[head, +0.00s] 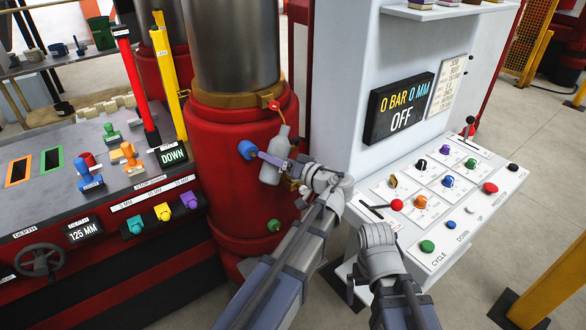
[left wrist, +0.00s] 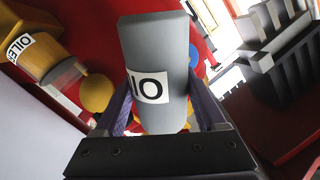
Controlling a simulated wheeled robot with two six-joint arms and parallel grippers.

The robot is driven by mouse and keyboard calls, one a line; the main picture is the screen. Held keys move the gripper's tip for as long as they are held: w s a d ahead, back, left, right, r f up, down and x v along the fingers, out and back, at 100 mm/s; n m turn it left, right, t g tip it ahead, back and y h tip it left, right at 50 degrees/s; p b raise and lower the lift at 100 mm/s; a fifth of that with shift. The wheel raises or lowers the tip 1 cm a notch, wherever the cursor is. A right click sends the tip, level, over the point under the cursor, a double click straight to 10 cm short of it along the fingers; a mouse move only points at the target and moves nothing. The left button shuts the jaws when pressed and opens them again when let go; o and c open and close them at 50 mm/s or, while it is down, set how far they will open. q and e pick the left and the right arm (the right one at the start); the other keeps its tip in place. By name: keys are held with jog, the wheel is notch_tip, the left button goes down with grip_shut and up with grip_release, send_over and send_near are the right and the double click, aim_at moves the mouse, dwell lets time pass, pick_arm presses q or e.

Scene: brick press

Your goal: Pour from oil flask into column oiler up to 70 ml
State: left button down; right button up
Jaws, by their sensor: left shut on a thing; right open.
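My left gripper (head: 276,161) is shut on the grey oil flask (head: 270,172) in front of the red press column. The flask is near upright, slightly tilted, in the head view. In the left wrist view the flask (left wrist: 155,60) sits between the purple fingers, its white label partly visible. The column oiler (left wrist: 42,62), a brass cup with a clear section and a cut-off "OILE" label, stands beside the flask, apart in that picture. I cannot make out its level, nor clearly the oiler in the head view. My right gripper (head: 377,210) is open over the control panel, partly hidden by its wrist.
The red column (head: 225,190) has a blue knob (head: 247,149) close to the left fingers and a green knob (head: 274,225) lower down. The white control panel (head: 470,215) with several buttons is at right. The grey table (head: 60,205) with coloured levers is at left.

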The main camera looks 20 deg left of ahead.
aim_at(274, 179)
pick_arm(q)
jog(key=shift+s+a+f+n+t+y+b, duration=0.1)
jog(key=shift+s+f+n+t+y+b, duration=0.1)
jog(key=shift+f+n+b, duration=1.65)
jog(key=shift+s+a+f+n+t+y+b, duration=0.1)
jog(key=shift+s+f+n+t+b, duration=0.1)
jog(key=shift+f+n+b, duration=1.6)
jog(key=shift+f+m+b, duration=0.1)
jog(key=shift+m+b, duration=0.25)
jog(key=shift+b, duration=0.25)
notch_tip(274, 179, up, 6)
jog(key=p, duration=0.6)
jog(key=shift+d, duration=0.1)
